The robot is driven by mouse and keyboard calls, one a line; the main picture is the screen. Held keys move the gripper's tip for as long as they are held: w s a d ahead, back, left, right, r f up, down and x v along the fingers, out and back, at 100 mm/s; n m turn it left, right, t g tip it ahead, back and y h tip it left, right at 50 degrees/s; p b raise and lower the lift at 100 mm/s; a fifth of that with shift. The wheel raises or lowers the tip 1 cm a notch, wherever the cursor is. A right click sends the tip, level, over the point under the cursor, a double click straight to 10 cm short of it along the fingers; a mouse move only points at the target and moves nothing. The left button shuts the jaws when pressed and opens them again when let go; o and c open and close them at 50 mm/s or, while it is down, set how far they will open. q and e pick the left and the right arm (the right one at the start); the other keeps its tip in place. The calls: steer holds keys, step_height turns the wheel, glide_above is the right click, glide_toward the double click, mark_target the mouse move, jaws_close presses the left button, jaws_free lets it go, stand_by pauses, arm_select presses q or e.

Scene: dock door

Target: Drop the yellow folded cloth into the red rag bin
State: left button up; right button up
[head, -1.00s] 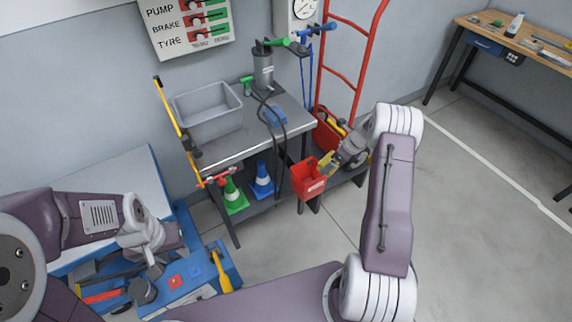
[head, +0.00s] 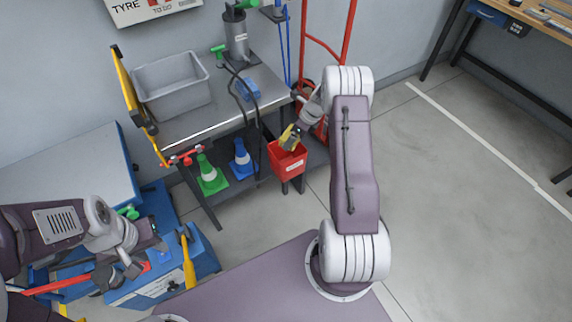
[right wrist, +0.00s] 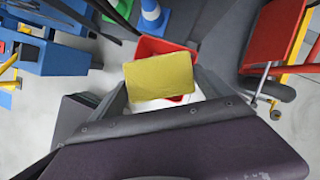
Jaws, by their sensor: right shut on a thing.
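The yellow folded cloth (right wrist: 160,77) is held between the fingers of my right gripper (right wrist: 163,88). In the head view the cloth (head: 290,136) shows just above the red rag bin (head: 288,160), by the right end of the bench. In the right wrist view the bin's red rim (right wrist: 150,45) shows behind the cloth, which covers much of its opening. My right gripper (head: 297,130) is shut on the cloth. My left gripper (head: 133,268) is over the blue tool chest, with no thing clearly between its fingers; its opening is hard to make out.
The metal bench (head: 205,118) bears a grey tub (head: 172,88). A green cone (head: 210,176) and a blue cone (head: 242,160) stand on its lower shelf. A red hand truck (head: 322,48) stands behind my right arm. The floor at the right is clear.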

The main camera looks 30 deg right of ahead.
step_height(320, 180, down, 2)
steer(key=shift+f+b, duration=0.1)
steer(key=shift+b, duration=0.4)
arm_select(q)
steer(key=shift+f, duration=0.95)
arm_select(e)
steer(key=o, duration=1.1)
steer(key=shift+c, duration=0.2)
steer(key=shift+r, duration=0.25)
arm_select(q)
step_height(320, 180, up, 2)
steer(key=p, duration=0.2)
steer(key=shift+r+p, duration=0.15)
steer(key=shift+p, duration=0.15)
arm_select(e)
steer(key=v, duration=0.9)
